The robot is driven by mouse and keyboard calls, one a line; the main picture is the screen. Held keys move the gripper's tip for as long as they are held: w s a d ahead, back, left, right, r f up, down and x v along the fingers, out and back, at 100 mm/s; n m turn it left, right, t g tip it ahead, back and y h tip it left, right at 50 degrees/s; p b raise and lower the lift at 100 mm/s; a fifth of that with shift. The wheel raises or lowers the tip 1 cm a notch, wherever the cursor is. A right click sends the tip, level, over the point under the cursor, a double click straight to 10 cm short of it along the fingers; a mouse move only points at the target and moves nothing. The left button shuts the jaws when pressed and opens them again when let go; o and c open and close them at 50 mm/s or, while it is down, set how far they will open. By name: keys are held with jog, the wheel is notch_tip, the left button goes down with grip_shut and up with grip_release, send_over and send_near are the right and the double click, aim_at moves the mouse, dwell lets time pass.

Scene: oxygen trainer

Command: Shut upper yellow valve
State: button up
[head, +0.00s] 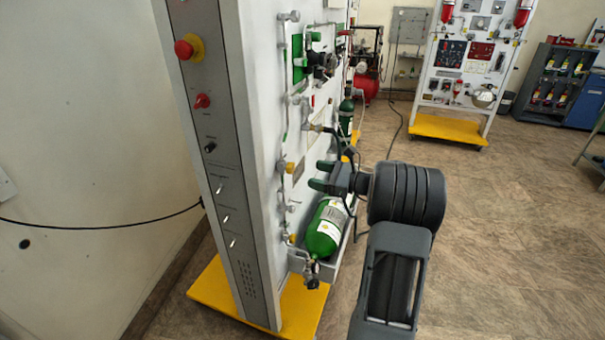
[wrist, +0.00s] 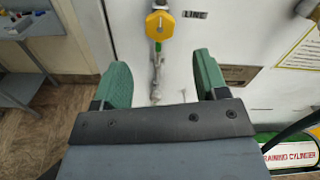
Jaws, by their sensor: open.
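The upper yellow valve (head: 288,167) is on the face of the white trainer panel, on a thin vertical pipe. In the wrist view a yellow valve (wrist: 160,25), seemingly the same one, shows at the top centre with a green piece just below it. A second yellow valve (head: 291,239) sits lower on the panel. My gripper (head: 321,176) is open and empty, with green fingers pointing at the panel. In the wrist view my gripper (wrist: 161,80) has its fingers apart, either side of the pipe line, and the valve lies beyond the tips, untouched.
A green cylinder (head: 326,230) lies in a tray at the panel's foot, below my gripper. Hoses and gauges crowd the panel above. A yellow base plate (head: 220,300) juts out on the floor. The floor (head: 510,230) to the right is open.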

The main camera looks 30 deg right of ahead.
jog(key=shift+v, duration=2.85)
jog(key=shift+a, duration=0.1)
